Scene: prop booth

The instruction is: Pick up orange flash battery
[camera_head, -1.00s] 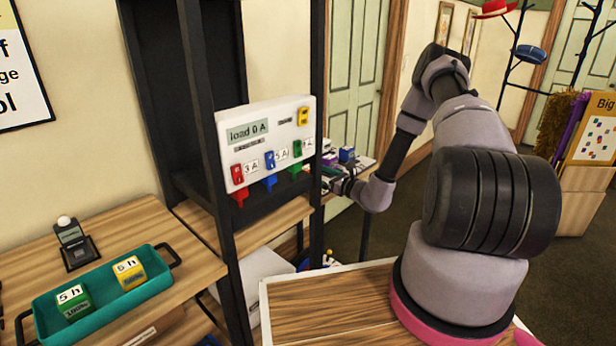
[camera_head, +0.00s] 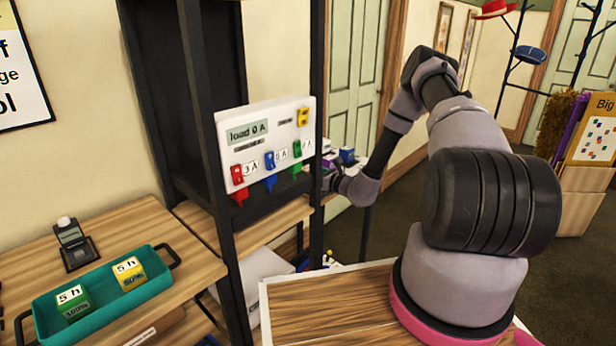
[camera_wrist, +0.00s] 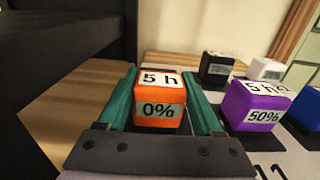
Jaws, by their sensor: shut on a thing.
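The orange flash battery (camera_wrist: 158,102) is a small cube labelled "5 h" on top and "0%" on the front. It sits between the two teal fingers of my gripper (camera_wrist: 163,95) in the wrist view, and the gripper is shut on it. In the head view my gripper (camera_head: 328,180) is at the far right end of the shelf, partly behind a black post. The orange battery cannot be made out there. A shelf surface shows below and behind the battery in the wrist view; I cannot tell its clearance.
A purple "50%" battery (camera_wrist: 254,103) stands close on the right, with black (camera_wrist: 216,67), white (camera_wrist: 267,69) and blue (camera_wrist: 303,103) cubes around it. A black post (camera_head: 317,120) and load panel (camera_head: 266,140) are beside my gripper. A teal tray (camera_head: 105,296) holds green and yellow cubes.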

